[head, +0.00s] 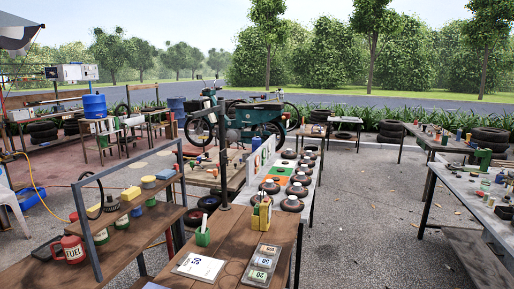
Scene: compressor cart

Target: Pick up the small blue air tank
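I cannot make out a small blue air tank for certain. A second blue cylinder (176,107) is farther back, left of the green motorbike, and is partly hidden. Both are small in the picture, so I cannot tell whether either is an air tank. Neither of my grippers shows in the head view.
A wooden table (225,230) with cards and a dark post is at the near centre. A green motorbike (252,118) stands behind. Gravel (370,215) is open at the right centre.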

